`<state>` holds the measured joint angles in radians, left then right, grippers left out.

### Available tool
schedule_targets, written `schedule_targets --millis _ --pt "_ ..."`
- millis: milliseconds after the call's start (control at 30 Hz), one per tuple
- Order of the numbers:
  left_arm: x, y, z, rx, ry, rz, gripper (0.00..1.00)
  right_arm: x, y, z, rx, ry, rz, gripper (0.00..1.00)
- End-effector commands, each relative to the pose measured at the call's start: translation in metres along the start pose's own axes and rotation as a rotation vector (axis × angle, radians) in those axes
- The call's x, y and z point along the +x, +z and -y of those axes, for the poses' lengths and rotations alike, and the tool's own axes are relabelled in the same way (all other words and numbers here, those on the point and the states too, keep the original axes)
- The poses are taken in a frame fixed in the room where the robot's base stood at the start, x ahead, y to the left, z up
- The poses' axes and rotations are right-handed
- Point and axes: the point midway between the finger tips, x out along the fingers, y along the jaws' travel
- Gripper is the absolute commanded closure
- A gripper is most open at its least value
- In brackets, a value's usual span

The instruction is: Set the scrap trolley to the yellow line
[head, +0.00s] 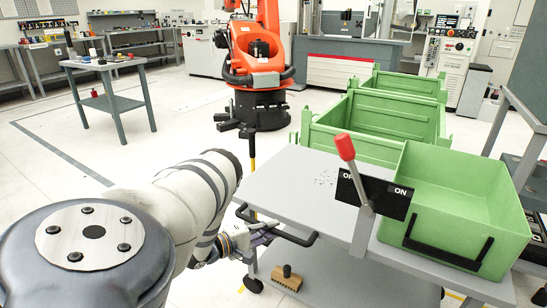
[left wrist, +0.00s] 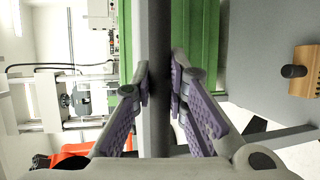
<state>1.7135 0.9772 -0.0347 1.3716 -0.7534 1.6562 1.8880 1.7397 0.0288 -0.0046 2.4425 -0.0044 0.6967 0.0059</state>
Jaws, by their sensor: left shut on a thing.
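The scrap trolley (head: 290,190) is grey, with a green bin (head: 470,255) on its right part. A lever with a red knob (head: 345,147) stands beside a black ON/OFF plate. My left gripper (head: 262,236) is at the black push handle (head: 300,240) on the trolley's left end. In the left wrist view its purple-padded fingers (left wrist: 160,88) are shut on the dark handle bar (left wrist: 158,125). My right gripper is not in view.
A wooden brush (head: 287,278) lies on the trolley's lower shelf. Green crates (head: 375,125) and an orange robot arm (head: 262,55) stand beyond the trolley. A grey side table (head: 105,68) stands far left. The floor (head: 130,160) between is mostly clear.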

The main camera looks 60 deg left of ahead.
Motion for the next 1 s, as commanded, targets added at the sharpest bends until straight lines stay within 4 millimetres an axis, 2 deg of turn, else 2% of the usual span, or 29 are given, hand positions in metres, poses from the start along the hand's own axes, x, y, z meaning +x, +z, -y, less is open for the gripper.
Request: schedule_targets --millis 200,233,300,333,633,767,1000 --pt "0.001 0.001 -0.001 -0.001 0.002 0.002 1.0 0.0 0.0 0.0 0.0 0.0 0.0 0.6" --pt "0.001 0.001 -0.001 -0.001 0.003 0.002 0.84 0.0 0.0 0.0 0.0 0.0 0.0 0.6" --pt "0.001 0.001 -0.001 -0.001 0.002 0.002 0.68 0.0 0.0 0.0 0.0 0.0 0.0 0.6" --pt "0.001 0.001 -0.001 -0.001 0.002 0.002 0.65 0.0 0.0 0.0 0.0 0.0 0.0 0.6" --pt "-0.002 0.0 0.0 0.0 0.0 0.001 0.65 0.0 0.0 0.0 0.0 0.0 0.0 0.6" --pt "-0.025 -0.001 0.0 -0.001 -0.002 -0.001 0.65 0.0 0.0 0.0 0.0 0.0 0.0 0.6" --pt "-0.09 -0.001 0.0 0.0 -0.002 -0.002 0.65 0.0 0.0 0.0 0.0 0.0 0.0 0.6"
